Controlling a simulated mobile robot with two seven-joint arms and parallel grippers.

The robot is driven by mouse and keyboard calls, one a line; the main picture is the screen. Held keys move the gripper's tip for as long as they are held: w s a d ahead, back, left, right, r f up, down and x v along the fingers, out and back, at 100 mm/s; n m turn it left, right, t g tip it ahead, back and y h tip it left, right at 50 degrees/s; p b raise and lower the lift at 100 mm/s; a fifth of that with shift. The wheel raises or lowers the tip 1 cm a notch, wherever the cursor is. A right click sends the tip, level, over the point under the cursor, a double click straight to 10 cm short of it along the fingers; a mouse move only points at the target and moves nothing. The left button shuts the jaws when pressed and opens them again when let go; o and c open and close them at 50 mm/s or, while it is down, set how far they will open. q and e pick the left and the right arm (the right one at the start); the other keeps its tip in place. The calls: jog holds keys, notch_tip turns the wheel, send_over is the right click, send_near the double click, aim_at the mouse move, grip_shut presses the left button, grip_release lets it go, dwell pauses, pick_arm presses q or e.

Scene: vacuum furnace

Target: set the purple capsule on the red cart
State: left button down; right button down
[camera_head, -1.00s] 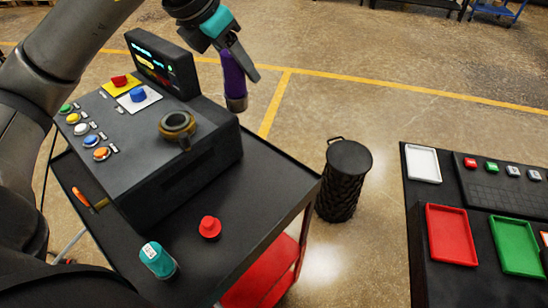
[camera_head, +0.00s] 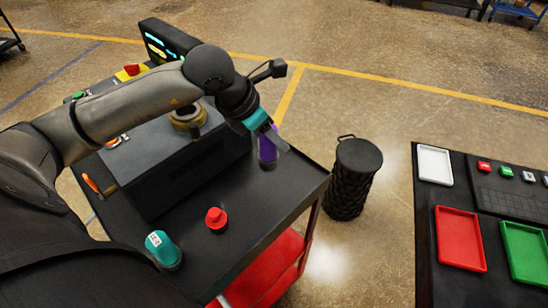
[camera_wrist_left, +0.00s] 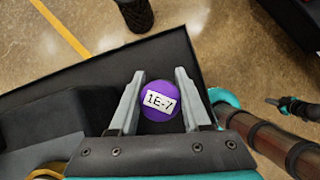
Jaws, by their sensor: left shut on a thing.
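The purple capsule (camera_head: 267,151) is held in my left gripper (camera_head: 269,142), over the back right part of the red cart's black top (camera_head: 262,208). I cannot tell whether it touches the top. In the left wrist view the capsule (camera_wrist_left: 160,101) shows its round purple end with a label "1E-7", between the two grey fingers. The cart's lower shelf (camera_head: 268,270) is red. What looks like my right gripper (camera_wrist_left: 285,104) is small at the right of the left wrist view; its jaws are unclear.
A control box (camera_head: 183,158) with a ring fixture stands left on the cart top. A red capsule (camera_head: 216,219) and a teal capsule (camera_head: 162,249) stand near the front. A black bin (camera_head: 352,180) is beside the cart. A table with trays (camera_head: 460,238) is at right.

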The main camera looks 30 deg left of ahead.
aim_at(260, 149)
pick_arm(q)
jog(key=shift+f, duration=3.65)
jog(key=shift+f, duration=0.1)
jog(key=shift+c, duration=1.8)
grip_release()
jog(key=shift+s+a+r, duration=0.1)
jog(key=shift+r, duration=0.3)
jog(key=v, duration=0.8)
jog(key=shift+s+r, duration=0.2)
jog(key=shift+p+v, duration=0.4)
jog(key=shift+v, duration=0.95)
